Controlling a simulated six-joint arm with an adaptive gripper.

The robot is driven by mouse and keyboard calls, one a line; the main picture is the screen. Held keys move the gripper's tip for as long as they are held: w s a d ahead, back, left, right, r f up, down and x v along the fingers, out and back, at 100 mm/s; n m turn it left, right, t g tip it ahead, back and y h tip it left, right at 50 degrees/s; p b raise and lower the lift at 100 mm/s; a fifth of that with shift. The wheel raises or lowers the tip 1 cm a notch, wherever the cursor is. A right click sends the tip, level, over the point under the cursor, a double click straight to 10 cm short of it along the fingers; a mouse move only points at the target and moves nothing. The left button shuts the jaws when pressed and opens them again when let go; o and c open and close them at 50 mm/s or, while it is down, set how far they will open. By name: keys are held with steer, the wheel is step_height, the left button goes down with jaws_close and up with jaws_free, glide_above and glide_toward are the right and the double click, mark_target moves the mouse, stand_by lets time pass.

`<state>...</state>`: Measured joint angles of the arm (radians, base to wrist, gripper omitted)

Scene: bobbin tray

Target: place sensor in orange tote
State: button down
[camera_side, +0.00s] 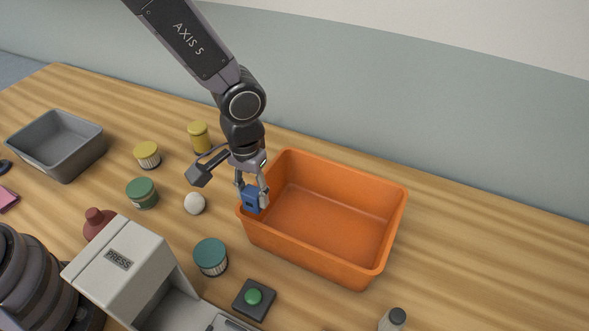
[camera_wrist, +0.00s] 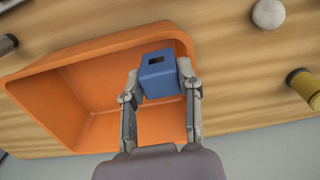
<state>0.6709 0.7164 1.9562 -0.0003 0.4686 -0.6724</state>
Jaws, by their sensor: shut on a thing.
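The sensor is a small blue block (camera_side: 250,199) with a dark slot in its face. My gripper (camera_side: 252,194) is shut on it, one finger on each side. In the wrist view the sensor (camera_wrist: 159,76) sits between the two fingertips (camera_wrist: 158,83). The orange tote (camera_side: 330,216) stands on the table and looks empty. In the side view the sensor is at the tote's left end, overlapping the rim. In the wrist view the tote (camera_wrist: 60,75) lies behind and to the left of the sensor. The sensor's exact height over the rim is hard to tell.
A white ball (camera_side: 194,203), a teal-lidded jar (camera_side: 211,257) and a green button box (camera_side: 254,298) stand left of and in front of the tote. A grey bin (camera_side: 57,146) is at far left. A grey press machine (camera_side: 130,265) fills the front left. Table right of the tote is clear.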

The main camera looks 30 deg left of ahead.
steer(key=w+d+f, duration=0.4)
steer(key=w+f, duration=0.1)
steer(key=w+d+f, duration=0.2)
steer(key=f, duration=0.1)
steer(key=shift+w+f, duration=0.1)
steer(key=shift+w, duration=0.3)
steer(key=shift+f, duration=1.5)
steer(key=shift+f, duration=0.15)
steer(key=c, duration=0.7)
jaws_free()
steer(key=shift+c, duration=0.2)
